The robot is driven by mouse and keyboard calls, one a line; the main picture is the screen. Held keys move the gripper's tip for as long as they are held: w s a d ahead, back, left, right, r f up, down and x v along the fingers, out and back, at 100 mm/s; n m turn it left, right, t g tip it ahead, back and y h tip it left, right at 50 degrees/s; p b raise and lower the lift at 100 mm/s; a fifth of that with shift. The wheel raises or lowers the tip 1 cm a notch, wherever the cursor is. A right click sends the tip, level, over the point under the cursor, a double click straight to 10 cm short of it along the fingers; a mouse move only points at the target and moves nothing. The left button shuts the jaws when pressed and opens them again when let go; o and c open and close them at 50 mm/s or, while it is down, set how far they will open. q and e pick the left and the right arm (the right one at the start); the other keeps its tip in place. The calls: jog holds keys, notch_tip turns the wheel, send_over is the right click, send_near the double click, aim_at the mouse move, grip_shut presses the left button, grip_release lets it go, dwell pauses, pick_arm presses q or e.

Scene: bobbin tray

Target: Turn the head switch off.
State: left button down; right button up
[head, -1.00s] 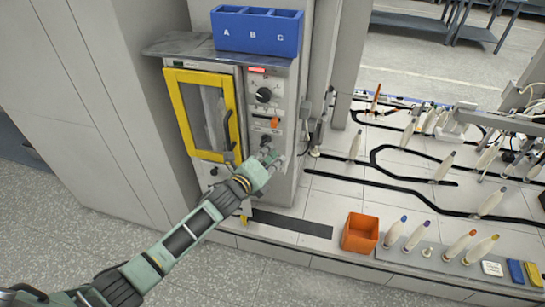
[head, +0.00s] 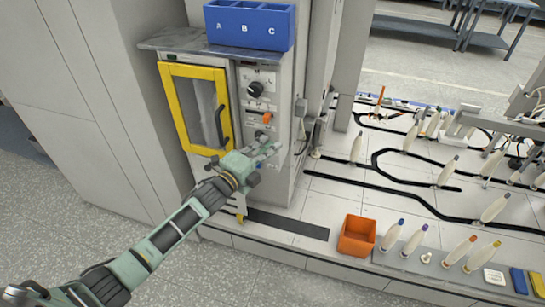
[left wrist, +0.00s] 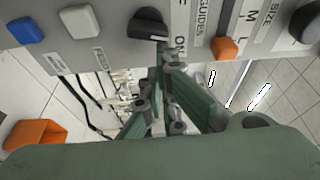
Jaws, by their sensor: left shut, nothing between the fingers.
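A grey control panel (head: 281,98) stands right of a yellow-framed door. In the left wrist view, a black rotary switch (left wrist: 147,24) with a white pointer mark sits on this panel. Lettering beside it is partly cut off, so I cannot read which switch it is. My left gripper (head: 272,150) is at the lower part of the panel, shut and empty. In the left wrist view its closed fingertips (left wrist: 170,58) are just below the black switch, close to it; I cannot tell if they touch. My right gripper is not in view.
An orange lever (head: 267,118) and an upper black knob (head: 255,89) are on the panel. The left wrist view shows blue (left wrist: 25,30) and white (left wrist: 78,21) buttons. A blue bin (head: 249,29) sits above. An orange box (head: 357,236) and bobbins stand at right.

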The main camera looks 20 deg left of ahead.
pick_arm(q)
jog(key=shift+a+r+n, duration=0.1)
jog(key=shift+a+n, duration=0.1)
jog(key=shift+n, duration=0.3)
jog(key=shift+a+r+n+t+b, duration=0.15)
jog(key=shift+n+t+b, duration=0.2)
jog(key=shift+n, duration=0.15)
jog(key=shift+a+r+n+t+b, duration=0.15)
jog(key=shift+n+t+b, duration=0.1)
jog(key=shift+n, duration=0.35)
jog(key=shift+d+r+n+t+b, duration=0.15)
jog(key=shift+n+b, duration=0.1)
jog(key=shift+n, duration=0.35)
jog(key=shift+a+r+n+t, duration=0.25)
jog(key=shift+n, duration=0.55)
jog(key=shift+a+r+n+t+y+b, duration=0.15)
jog(key=shift+n+b, duration=0.1)
jog(key=shift+n, duration=0.3)
jog(key=shift+a+r+n+t+y+b, duration=0.1)
jog(key=shift+r+n+t+y+b, duration=0.1)
jog(key=shift+n, duration=0.35)
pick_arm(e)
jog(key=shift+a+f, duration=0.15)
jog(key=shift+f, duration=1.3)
pick_arm(q)
jog(key=shift+r, duration=0.1)
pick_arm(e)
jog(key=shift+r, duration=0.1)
